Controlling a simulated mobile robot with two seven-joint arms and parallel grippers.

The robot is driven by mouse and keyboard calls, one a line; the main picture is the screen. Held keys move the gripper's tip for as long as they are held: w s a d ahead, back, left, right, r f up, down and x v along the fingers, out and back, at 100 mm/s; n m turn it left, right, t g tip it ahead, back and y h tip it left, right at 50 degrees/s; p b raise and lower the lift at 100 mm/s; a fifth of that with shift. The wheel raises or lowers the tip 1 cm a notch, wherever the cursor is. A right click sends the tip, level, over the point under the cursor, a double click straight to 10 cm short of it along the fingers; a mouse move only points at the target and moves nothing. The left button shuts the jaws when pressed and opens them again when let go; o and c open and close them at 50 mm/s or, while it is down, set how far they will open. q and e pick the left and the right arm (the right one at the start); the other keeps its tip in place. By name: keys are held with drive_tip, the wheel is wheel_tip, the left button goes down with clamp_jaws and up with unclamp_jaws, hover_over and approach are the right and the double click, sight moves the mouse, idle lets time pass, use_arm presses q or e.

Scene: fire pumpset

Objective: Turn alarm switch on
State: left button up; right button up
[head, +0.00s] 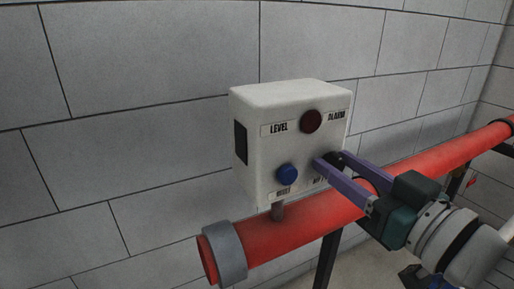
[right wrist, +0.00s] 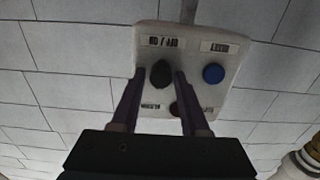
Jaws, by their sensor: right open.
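The alarm box (head: 262,155) is a white box on the red pipe, with LEVEL and ALARM labels. Its black switch knob (right wrist: 161,74) sits under an ON/OFF-type label in the right wrist view, which shows the box upside down. My right gripper (head: 328,161) is open at the box's front face, at the lower right. In the right wrist view its two purple fingers stand on either side of the knob, with a small gap visible. In the head view the fingers largely hide the knob. My left gripper is not in view.
A blue button (head: 287,173) is on the box left of my right gripper, and a dark red lamp (head: 311,121) is above it. The red pipe (head: 266,235) runs below and behind my right gripper. A grey block wall (head: 150,110) stands behind the box.

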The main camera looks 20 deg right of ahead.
drive_tip(key=shift+c, duration=0.3)
clamp_jaws()
idle(0.3)
